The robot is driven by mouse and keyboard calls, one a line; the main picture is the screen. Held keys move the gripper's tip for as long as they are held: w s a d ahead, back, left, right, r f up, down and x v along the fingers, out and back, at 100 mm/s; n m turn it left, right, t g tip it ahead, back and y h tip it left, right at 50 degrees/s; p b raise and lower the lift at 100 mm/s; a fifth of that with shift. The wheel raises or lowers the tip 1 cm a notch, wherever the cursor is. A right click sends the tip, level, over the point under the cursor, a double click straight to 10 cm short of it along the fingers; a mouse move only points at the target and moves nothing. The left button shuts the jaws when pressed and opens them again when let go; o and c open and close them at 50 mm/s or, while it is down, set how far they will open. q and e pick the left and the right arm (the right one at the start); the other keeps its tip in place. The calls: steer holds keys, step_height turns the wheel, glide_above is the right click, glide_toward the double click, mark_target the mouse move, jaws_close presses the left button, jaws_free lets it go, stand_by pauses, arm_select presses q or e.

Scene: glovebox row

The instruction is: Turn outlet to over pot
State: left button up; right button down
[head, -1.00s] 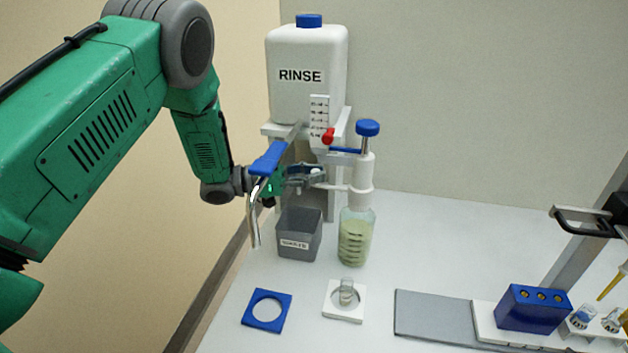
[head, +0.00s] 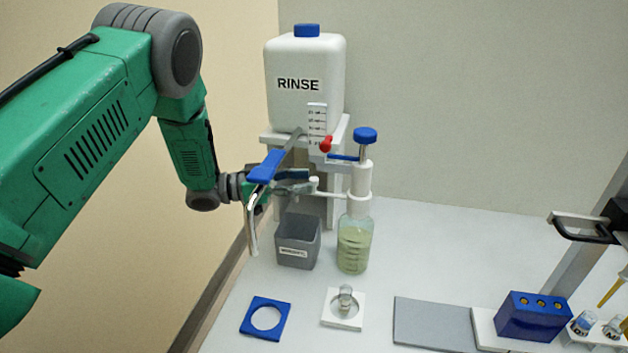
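A clear dispenser bottle (head: 355,240) with pale green liquid stands behind the mats. It has a white pump head with a blue knob (head: 365,135). Its white outlet (head: 328,190) points left, toward my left gripper. My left gripper (head: 305,181) is at the outlet's tip, with its two fingers looking apart; whether they touch the outlet I cannot tell. It is partly behind a blue lever. A small clear pot (head: 345,298) stands on a white holder (head: 330,321) in front of the bottle. The outlet is not over this pot. My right gripper is out of view.
A chrome spout (head: 252,225) with a blue lever (head: 266,166) hangs in front of my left wrist, below the RINSE tank (head: 305,80). A grey bin (head: 298,240) stands below. A blue ring plate (head: 266,318), grey mat (head: 433,322) and blue rack (head: 533,316) lie in front.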

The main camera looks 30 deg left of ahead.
arm_select(q)
steer(key=v, duration=0.9)
steer(key=shift+a+f, duration=0.1)
stand_by(0.5)
